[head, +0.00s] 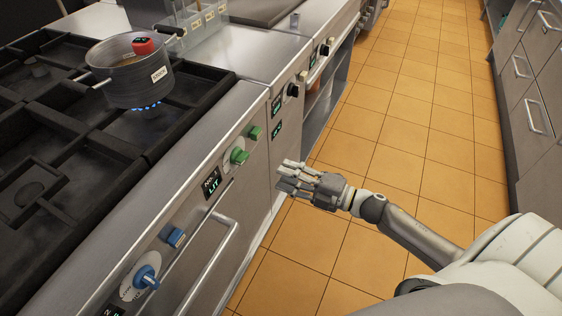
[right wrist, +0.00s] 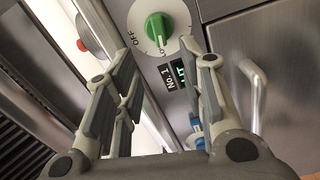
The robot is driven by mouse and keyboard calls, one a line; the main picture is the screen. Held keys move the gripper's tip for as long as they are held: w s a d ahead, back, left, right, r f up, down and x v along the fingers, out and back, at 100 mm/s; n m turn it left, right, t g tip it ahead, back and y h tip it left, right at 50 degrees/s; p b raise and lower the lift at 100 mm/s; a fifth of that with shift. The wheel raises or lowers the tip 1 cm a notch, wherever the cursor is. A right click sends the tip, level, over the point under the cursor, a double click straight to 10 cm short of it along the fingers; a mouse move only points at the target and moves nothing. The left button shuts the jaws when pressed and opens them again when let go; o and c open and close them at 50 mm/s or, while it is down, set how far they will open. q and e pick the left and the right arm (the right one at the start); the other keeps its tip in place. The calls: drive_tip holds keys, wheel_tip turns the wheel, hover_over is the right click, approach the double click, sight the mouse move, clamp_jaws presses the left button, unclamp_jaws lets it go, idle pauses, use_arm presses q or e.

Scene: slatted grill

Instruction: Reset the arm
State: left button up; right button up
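My right arm (head: 420,232) reaches in from the lower right in the head view. My right gripper (head: 288,178) is in front of the stove's front panel, apart from it and near the green knob (head: 239,156). In the right wrist view the gripper (right wrist: 165,85) has its fingers spread with nothing between them. The green knob shows beyond the fingertips in that view (right wrist: 159,28). The display below it reads "No. 1 LIT" (head: 212,187). My left gripper is not in view.
A pot (head: 132,78) stands on the stove grate over a blue flame (head: 146,107). Blue knobs (head: 147,277) and an oven handle (head: 208,262) project from the front panel. Steel drawers (head: 535,105) line the right side. The orange tiled floor (head: 395,130) between is clear.

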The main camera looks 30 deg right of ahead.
drive_tip(key=s+d+f+m+h+p, duration=0.1)
drive_tip(key=d+f+m+h, duration=0.25)
drive_tip(key=f, duration=0.35)
drive_tip(key=d+f+m+h, duration=0.2)
drive_tip(key=f+m, duration=0.2)
drive_tip(key=f, duration=0.2)
drive_tip(key=s+d+f+m+g+h+p, duration=0.1)
drive_tip(key=s+f+m+g+h, duration=0.15)
drive_tip(key=s+f, duration=0.4)
drive_tip(key=s+d+f+m+g+h, duration=0.1)
drive_tip(key=s+f+m+h, duration=0.2)
drive_tip(key=f, duration=0.7)
drive_tip(key=s+a+f+m+g, duration=0.2)
drive_tip(key=s+f, duration=0.3)
drive_tip(key=s, duration=0.5)
drive_tip(key=s+a+f+m+g+p, duration=0.1)
drive_tip(key=s+a+f+m+g, duration=0.2)
drive_tip(key=s, duration=0.7)
drive_tip(key=s+a+f+m+g, duration=0.3)
drive_tip(key=s+f, duration=0.4)
drive_tip(key=s, duration=0.3)
drive_tip(key=shift+s+a+f+g+p, duration=0.15)
drive_tip(key=shift+a+f+g+p, duration=0.2)
drive_tip(key=shift+g, duration=0.5)
